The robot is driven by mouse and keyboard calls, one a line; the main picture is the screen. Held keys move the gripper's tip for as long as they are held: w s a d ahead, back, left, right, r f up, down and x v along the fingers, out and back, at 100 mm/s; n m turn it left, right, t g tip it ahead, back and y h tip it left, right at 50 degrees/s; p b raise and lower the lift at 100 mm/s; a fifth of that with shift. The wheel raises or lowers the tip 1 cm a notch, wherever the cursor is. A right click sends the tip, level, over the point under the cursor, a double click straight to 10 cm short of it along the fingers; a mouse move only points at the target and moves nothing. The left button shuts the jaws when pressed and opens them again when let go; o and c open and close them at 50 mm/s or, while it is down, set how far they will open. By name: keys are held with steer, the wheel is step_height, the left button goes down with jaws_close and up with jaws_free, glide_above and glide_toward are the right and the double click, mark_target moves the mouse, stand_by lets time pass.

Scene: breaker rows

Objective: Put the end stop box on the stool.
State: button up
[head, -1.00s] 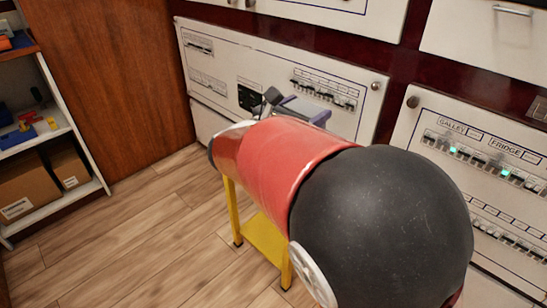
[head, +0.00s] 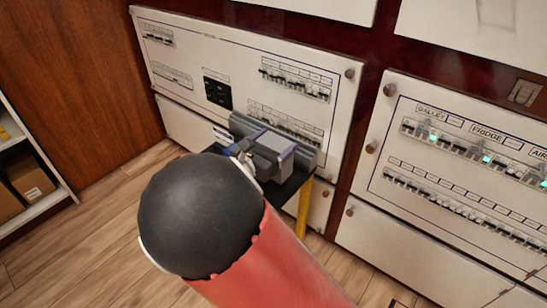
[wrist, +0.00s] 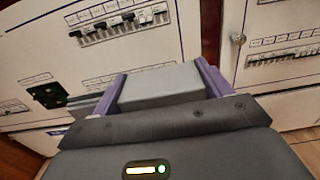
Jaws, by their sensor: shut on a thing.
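The end stop box (wrist: 160,86) is a plain grey block between the two purple fingers of my gripper in the wrist view. In the head view the grey box (head: 245,124) shows just beyond my gripper (head: 262,146), which is shut on it. The stool has a dark top (head: 293,186) and yellow legs, one of which (head: 304,208) shows at the right. My gripper and the box are over the stool's top in the picture. My arm hides much of the stool, and I cannot tell whether the box touches it.
A white breaker panel (head: 185,62) stands close behind the stool, and another (head: 450,170) with green lights stands to the right. A shelf (head: 38,215) with cardboard boxes is at the left. Wooden floor (head: 110,222) is clear between the shelf and my arm.

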steer(key=shift+f, duration=2.35)
steer(key=shift+f, duration=0.1)
steer(key=o, duration=1.4)
steer(key=shift+r, duration=0.2)
steer(key=v, duration=1.2)
steer(key=shift+f+b, duration=0.1)
steer(key=shift+b, duration=0.25)
steer(key=shift+a, duration=0.1)
